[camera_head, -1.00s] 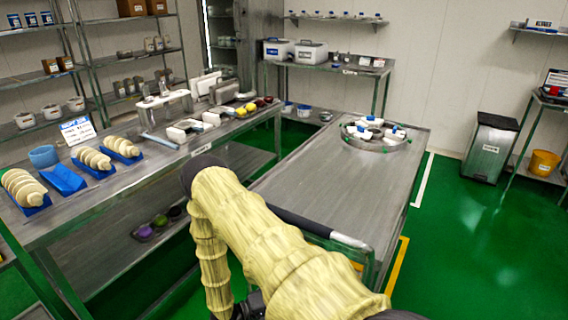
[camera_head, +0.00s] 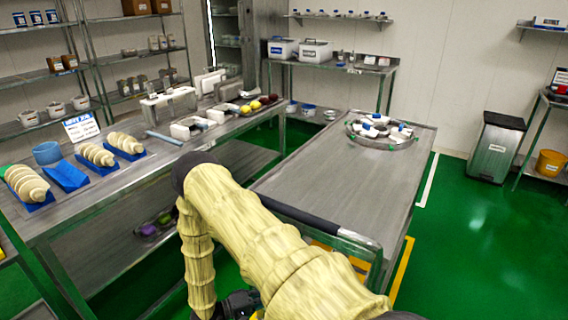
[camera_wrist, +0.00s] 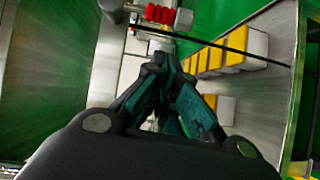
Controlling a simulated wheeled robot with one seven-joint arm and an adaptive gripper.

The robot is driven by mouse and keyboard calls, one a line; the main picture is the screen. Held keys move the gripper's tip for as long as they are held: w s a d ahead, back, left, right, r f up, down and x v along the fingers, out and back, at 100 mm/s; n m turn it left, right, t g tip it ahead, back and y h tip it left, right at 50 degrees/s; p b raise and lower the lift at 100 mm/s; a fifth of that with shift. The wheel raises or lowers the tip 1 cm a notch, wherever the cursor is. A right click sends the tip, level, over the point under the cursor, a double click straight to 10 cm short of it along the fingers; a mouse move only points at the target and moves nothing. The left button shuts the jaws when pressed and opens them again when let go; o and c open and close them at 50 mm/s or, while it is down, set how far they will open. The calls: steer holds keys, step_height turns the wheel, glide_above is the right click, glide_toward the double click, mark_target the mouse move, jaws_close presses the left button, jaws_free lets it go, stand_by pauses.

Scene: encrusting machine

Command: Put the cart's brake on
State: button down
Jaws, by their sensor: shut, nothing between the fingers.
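The cart (camera_head: 330,185) is a long steel table with a dark push bar (camera_head: 270,208) at its near end. It stands in the middle of the head view, right of my arm. My gripper (camera_wrist: 158,62) is shut and empty in the wrist view, pointing at a pale metal part. A red ribbed part (camera_wrist: 160,14) on a grey fitting shows beyond the fingertips, apart from them. I cannot tell whether it is the brake. In the head view only the dark back of my gripper shows at the bottom edge; the cart's wheels are hidden.
A long steel workbench (camera_head: 100,190) with a lower shelf stands close on the left. A round tray (camera_head: 383,141) of white and blue pieces sits on the cart's far end. Yellow blocks (camera_wrist: 236,40) line the wrist view's right. Green floor (camera_head: 465,235) is free to the right.

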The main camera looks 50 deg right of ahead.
steer(key=v, duration=0.6)
steer(key=shift+b, duration=0.45)
steer(key=shift+w+a+f, duration=0.1)
steer(key=shift+a+f, duration=0.05)
steer(key=a+f+n+t+y+p, duration=0.3)
steer(key=a+f+n+t+y, duration=0.4)
steer(key=a+t, duration=0.5)
steer(key=s+a+r+g+y, duration=0.1)
steer(key=s+a+y, duration=0.3)
steer(key=s, duration=0.5)
steer(key=s+a+r+g+y+p, duration=0.1)
steer(key=s+a+r+g+y, duration=0.1)
steer(key=s+a, duration=0.4)
steer(key=s+r+y, duration=0.1)
steer(key=s+y, duration=0.1)
steer(key=s, duration=0.1)
steer(key=shift+s+r, duration=0.3)
steer(key=shift+r, duration=0.05)
